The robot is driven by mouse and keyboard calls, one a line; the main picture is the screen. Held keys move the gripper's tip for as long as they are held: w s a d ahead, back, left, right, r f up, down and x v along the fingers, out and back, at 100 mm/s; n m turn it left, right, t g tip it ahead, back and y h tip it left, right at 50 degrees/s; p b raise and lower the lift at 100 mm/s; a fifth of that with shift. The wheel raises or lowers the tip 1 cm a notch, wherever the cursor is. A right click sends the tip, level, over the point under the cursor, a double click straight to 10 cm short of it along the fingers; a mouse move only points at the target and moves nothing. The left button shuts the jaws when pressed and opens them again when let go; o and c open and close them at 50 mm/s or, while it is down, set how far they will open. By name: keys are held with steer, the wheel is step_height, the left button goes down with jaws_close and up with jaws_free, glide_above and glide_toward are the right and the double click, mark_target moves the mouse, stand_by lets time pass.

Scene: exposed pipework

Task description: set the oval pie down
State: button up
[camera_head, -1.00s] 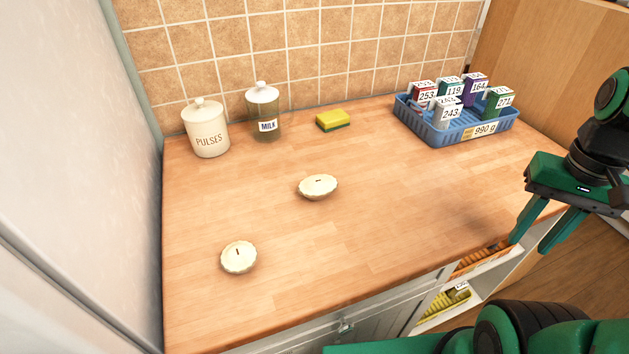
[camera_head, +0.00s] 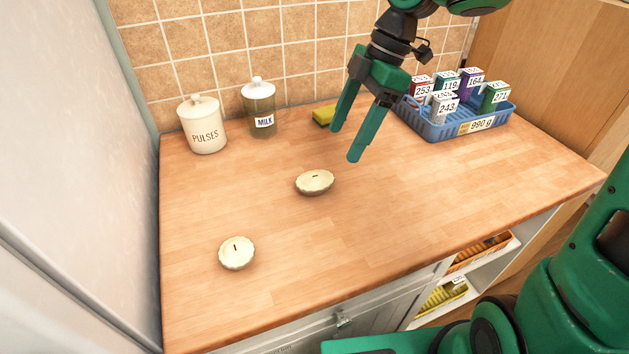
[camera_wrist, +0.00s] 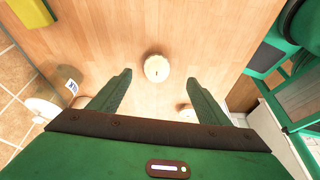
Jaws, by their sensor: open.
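The oval pie (camera_head: 315,182), pale with a small dark slot on top, rests on the wooden worktop (camera_head: 420,215) near its middle. A rounder pale pie (camera_head: 237,253) lies nearer the front left. My gripper (camera_head: 345,144) is open and empty, pointing down above the worktop, behind and to the right of the oval pie. In the wrist view, my fingers (camera_wrist: 160,77) are spread wide. The oval pie (camera_wrist: 157,68) shows between and beyond their tips, and the other pie (camera_wrist: 186,112) is partly hidden by a finger and the gripper body.
A PULSES jar (camera_head: 203,125) and a MILK jar (camera_head: 259,107) stand along the tiled wall. A yellow sponge (camera_head: 322,115) lies behind my gripper, partly hidden. A blue basket (camera_head: 445,131) of numbered boxes stands at the back right. The worktop's front and right are clear.

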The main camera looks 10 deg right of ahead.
mark_target(317, 175)
steer(key=shift+n, duration=0.6)
steer(key=a+f, duration=0.1)
steer(key=f, duration=0.1)
steer(key=a+f, duration=0.2)
steer(key=shift+s+a, duration=0.1)
steer(key=shift+s, duration=0.1)
steer(key=shift+x, duration=3.1)
steer(key=shift+w+a+r, duration=0.1)
steer(key=shift+w+a, duration=0.05)
steer(key=shift+a, duration=0.05)
steer(key=c, duration=1.4)
steer(key=shift+o, duration=0.2)
steer(key=shift+r, duration=0.1)
